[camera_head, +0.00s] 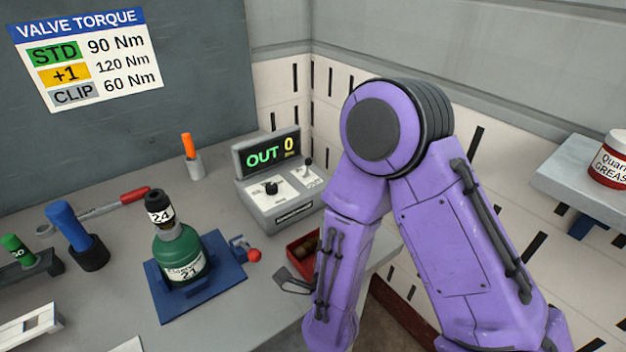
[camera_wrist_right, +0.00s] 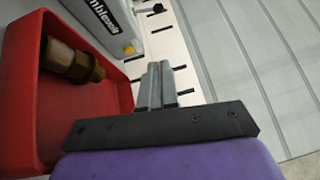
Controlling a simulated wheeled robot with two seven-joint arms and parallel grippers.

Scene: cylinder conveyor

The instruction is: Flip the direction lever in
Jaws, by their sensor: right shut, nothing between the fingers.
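The grey control box (camera_head: 282,200) stands at the back of the bench, its display (camera_head: 268,152) reading "OUT 0". On its top are a black knob-like control (camera_head: 271,188) and a small black-tipped lever (camera_head: 308,162); their labels are too small to read. My right gripper (camera_wrist_right: 158,78) is shut and empty in the right wrist view, with the side of the control box (camera_wrist_right: 100,22) ahead and to the left. In the head view its grey end (camera_head: 293,284) shows beside my purple forearm, in front of the box and apart from it. My left gripper is out of view.
A red tray (camera_head: 296,262) holding a brass fitting (camera_wrist_right: 75,62) lies close by my right gripper. A green bottle (camera_head: 180,256) stands on a blue plate (camera_head: 225,284) with a red-knobbed clamp (camera_head: 253,255). An orange-handled tool (camera_head: 188,146) stands behind. The slotted white wall is close on the right.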

